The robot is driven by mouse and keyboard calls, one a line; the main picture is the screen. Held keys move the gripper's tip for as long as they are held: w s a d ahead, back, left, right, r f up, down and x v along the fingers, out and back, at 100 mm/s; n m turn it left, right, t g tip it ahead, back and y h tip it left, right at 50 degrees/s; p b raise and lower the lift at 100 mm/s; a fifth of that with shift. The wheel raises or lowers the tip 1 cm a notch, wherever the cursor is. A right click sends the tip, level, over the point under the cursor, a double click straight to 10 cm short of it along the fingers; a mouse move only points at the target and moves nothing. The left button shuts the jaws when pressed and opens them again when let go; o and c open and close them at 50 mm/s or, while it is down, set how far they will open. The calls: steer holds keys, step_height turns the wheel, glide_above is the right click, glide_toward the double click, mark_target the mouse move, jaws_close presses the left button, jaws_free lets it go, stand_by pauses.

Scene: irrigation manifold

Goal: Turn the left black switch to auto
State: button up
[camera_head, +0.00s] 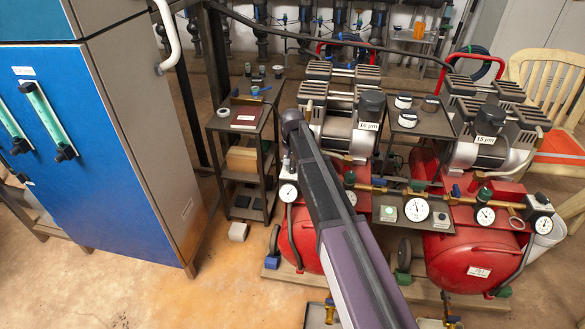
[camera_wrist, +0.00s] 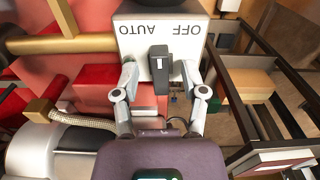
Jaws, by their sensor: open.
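The black switch (camera_wrist: 158,72) sits on a white box face (camera_wrist: 125,48) in the wrist view. The letters on the face appear upside down, with AUTO at left and OFF at right. A short white mark shows on the knob, which stands roughly upright in this picture, below and between the two words. My gripper (camera_wrist: 157,78) is open, with one finger on each side of the knob and a gap visible on both sides. In the head view my gripper (camera_head: 291,122) is at the left compressor, and I cannot make out the switch there.
The left red tank (camera_head: 300,240) and right red tank (camera_head: 470,262) carry gauges and brass pipes. A dark shelf rack (camera_head: 240,135) stands left of my gripper. A brass pipe (camera_wrist: 65,44) runs beside the switch box. Open floor lies at the front left.

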jaws_close()
steer(key=shift+n, duration=0.4)
steer(key=shift+d+n, duration=0.15)
steer(key=shift+n, duration=2.25)
jaws_free()
